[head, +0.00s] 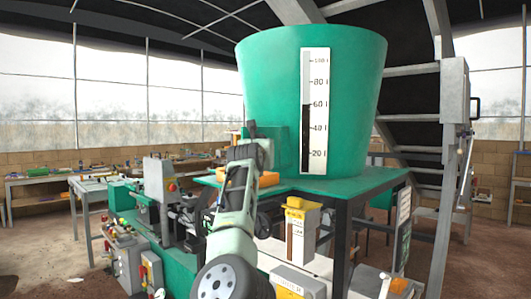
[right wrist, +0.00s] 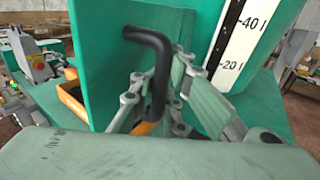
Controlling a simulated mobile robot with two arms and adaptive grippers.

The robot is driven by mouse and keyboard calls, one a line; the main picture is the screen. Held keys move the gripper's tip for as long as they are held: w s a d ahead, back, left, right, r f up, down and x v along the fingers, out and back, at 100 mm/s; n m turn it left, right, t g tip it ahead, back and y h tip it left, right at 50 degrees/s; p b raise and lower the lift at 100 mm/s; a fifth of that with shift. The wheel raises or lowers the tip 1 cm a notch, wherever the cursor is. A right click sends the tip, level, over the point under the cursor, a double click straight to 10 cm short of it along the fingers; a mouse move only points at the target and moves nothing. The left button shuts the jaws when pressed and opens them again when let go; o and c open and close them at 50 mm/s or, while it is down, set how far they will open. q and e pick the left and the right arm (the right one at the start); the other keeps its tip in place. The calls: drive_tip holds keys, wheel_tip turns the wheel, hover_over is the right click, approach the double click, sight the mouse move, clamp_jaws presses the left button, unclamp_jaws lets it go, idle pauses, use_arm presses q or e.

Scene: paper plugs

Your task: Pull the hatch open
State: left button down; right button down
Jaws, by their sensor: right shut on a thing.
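A large green tank (head: 345,90) with a white level scale (head: 315,110) stands at the centre of the head view. The hatch, a flat green panel (right wrist: 105,55), fills the upper left of the right wrist view. A bent black handle (right wrist: 152,40) stands out from it. My right gripper (right wrist: 160,92) is shut on this handle, with a grey-green finger on each side. In the head view my right gripper (head: 252,148) is at the tank's lower left side, and the handle cannot be made out there. My left gripper is not in view.
A green table (head: 370,183) with dark legs carries the tank. A green machine with buttons (head: 130,250) stands to the left, and a yellow-topped box (head: 297,215) hangs at the table front. A metal staircase (head: 415,70) is behind right. Workbenches line the back wall.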

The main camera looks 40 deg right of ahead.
drive_tip(key=shift+w+a+f, duration=0.2)
drive_tip(key=shift+w+f, duration=0.05)
drive_tip(key=shift+f, duration=0.15)
drive_tip(key=c, duration=2.1)
unclamp_jaws()
drive_tip(key=o, duration=0.3)
drive_tip(key=shift+s+a+r, duration=0.15)
drive_tip(key=shift+a+r, duration=0.2)
drive_tip(key=shift+o, duration=0.2)
drive_tip(key=shift+s+d, duration=0.1)
drive_tip(key=shift+d, duration=0.2)
drive_tip(key=v, duration=1.2)
